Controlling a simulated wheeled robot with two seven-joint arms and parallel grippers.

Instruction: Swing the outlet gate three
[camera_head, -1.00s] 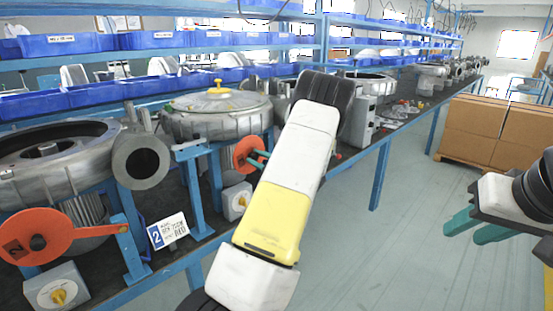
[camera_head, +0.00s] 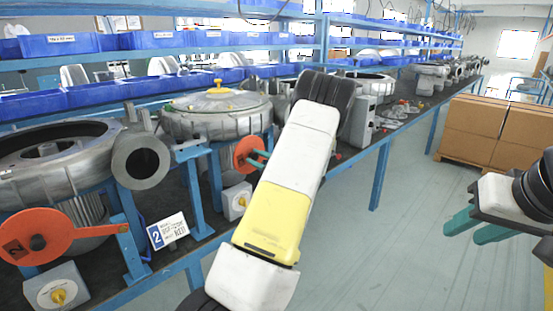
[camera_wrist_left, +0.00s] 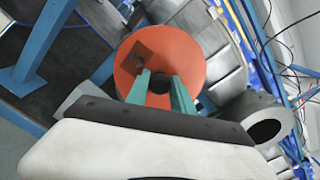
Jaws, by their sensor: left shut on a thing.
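An orange-red round outlet gate (camera_head: 246,154) stands in front of the second blower (camera_head: 216,115), partly hidden by my left arm. My left gripper (camera_head: 257,158) reaches it from the right with green fingers. In the left wrist view the gate (camera_wrist_left: 188,57) shows as a disc with a dark round spot near its middle. The left gripper (camera_wrist_left: 160,90) has one finger on each side of that spot and is shut on the gate; the exact contact is hard to see. My right gripper (camera_head: 463,232) is at the right, empty, its two green fingers apart.
A nearer blower (camera_head: 60,160) has its own orange gate (camera_head: 40,237) on an arm and a number 2 card (camera_head: 167,231). Blue posts (camera_head: 194,195) stand along the bench. Blue bins (camera_head: 60,45) line the shelves behind. Cartons (camera_head: 478,125) stand beyond the clear floor.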

